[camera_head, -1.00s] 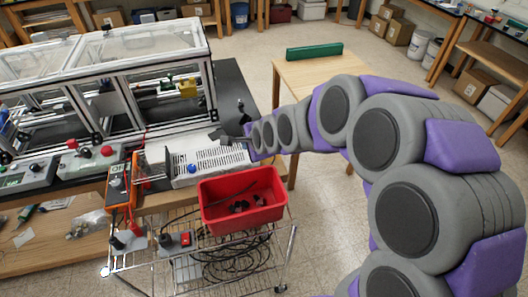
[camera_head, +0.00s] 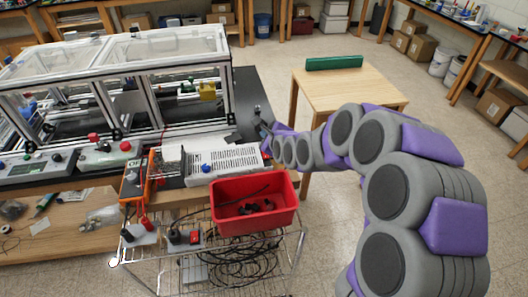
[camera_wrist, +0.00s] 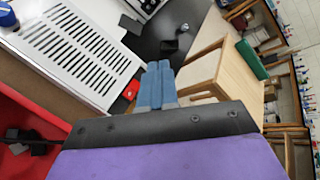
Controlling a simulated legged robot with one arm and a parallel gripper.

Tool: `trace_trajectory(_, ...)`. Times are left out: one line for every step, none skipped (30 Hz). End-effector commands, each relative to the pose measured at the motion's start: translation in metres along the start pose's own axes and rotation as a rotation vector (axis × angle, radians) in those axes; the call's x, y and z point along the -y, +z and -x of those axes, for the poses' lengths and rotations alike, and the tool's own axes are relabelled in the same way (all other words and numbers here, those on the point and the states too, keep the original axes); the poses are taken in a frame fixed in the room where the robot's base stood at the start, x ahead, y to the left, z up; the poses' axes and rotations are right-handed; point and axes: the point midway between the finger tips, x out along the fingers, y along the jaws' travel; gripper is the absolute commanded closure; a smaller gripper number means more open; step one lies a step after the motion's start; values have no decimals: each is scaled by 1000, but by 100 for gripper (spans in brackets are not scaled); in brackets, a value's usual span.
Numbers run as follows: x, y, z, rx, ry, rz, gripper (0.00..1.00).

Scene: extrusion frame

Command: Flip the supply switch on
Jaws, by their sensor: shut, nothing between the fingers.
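The supply is a white slotted box (camera_head: 228,160) on the bench. It also shows at upper left in the wrist view (camera_wrist: 75,42). A small red switch (camera_wrist: 131,90) sits at its right end in the wrist view, just left of my fingers. Whether it is on or off is too small to tell. My gripper (camera_wrist: 158,68) is shut and empty, its two blue-grey fingers together. In the head view my gripper (camera_head: 266,130) is just beyond the supply's right end. I see no clear contact with the switch.
A red bin (camera_head: 253,224) stands on a wire cart below the supply. A wooden table (camera_head: 345,88) stands to the right. A framed enclosure (camera_head: 150,75) fills the back left.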

Motion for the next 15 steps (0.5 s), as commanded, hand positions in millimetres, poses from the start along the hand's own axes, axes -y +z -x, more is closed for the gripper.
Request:
trace_trajectory(-2,-3,-2,-1,0,0,100)
trace_trajectory(-3,-4,-4,-1,1,0,100)
trace_trajectory(-6,-7,-7,-2,1,0,100)
trace_trajectory(-7,-9,-9,-3,1,0,100)
trace_trajectory(-10,-11,-12,-3,2,0,100)
trace_trajectory(-13,-13,-16,-3,2,1,100)
trace_trajectory(-15,-16,-19,-4,2,3,100)
trace_trajectory(-17,-18,-22,-4,1,2,100)
trace_trajectory(-20,-20,-25,-4,0,2,100)
trace_trajectory(-22,-22,-28,-3,0,1,100)
trace_trajectory(-24,-24,-31,-3,0,3,100)
trace_trajectory(-26,-26,-34,-3,0,4,100)
trace_trajectory(-28,-28,-37,-3,0,5,100)
trace_trajectory(-30,-30,-40,-3,0,3,100)
trace_trajectory(-33,-32,-43,-3,0,3,100)
